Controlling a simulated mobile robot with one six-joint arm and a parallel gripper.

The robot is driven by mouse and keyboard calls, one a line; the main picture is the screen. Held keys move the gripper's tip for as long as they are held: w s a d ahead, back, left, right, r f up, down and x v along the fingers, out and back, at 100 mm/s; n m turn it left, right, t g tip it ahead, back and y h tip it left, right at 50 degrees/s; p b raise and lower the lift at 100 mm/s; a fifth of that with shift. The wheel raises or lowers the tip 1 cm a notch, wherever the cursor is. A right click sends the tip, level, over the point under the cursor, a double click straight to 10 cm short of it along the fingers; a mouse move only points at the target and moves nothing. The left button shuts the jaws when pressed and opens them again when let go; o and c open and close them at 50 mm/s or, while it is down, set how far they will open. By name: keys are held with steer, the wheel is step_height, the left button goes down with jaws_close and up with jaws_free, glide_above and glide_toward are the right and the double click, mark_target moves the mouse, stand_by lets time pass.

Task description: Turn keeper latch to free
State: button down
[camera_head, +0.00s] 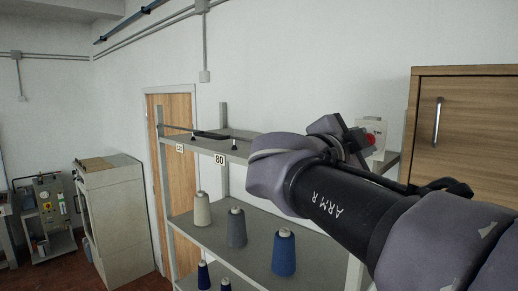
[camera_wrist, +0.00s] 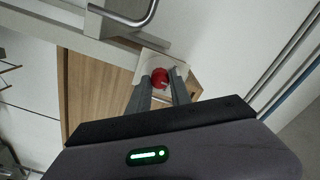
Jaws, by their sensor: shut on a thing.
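The keeper latch appears as a red knob (camera_head: 370,138) on a pale plate (camera_head: 378,127) at the right of the head view, by the wall and left of the wooden cabinet. In the wrist view the red knob (camera_wrist: 159,76) sits between the fingertips, with part of its pale plate (camera_wrist: 150,60) showing behind. My gripper (camera_wrist: 160,83) is shut on the red knob, one finger on each side. A small light mark shows on the knob's face. In the head view my arm hides most of the fingers and the lower plate.
A wooden cabinet (camera_head: 465,125) with a metal handle (camera_head: 437,122) stands close on the right. A grey shelf rack (camera_head: 190,222) with several thread cones stands left of my arm. A curved metal bar (camera_wrist: 135,20) is near the fingers in the wrist view.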

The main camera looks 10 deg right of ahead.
steer(key=shift+m+b, duration=2.2)
steer(key=shift+m, duration=2)
steer(key=c, duration=1.2)
jaws_free()
steer(key=shift+o, duration=0.2)
steer(key=shift+d, duration=0.15)
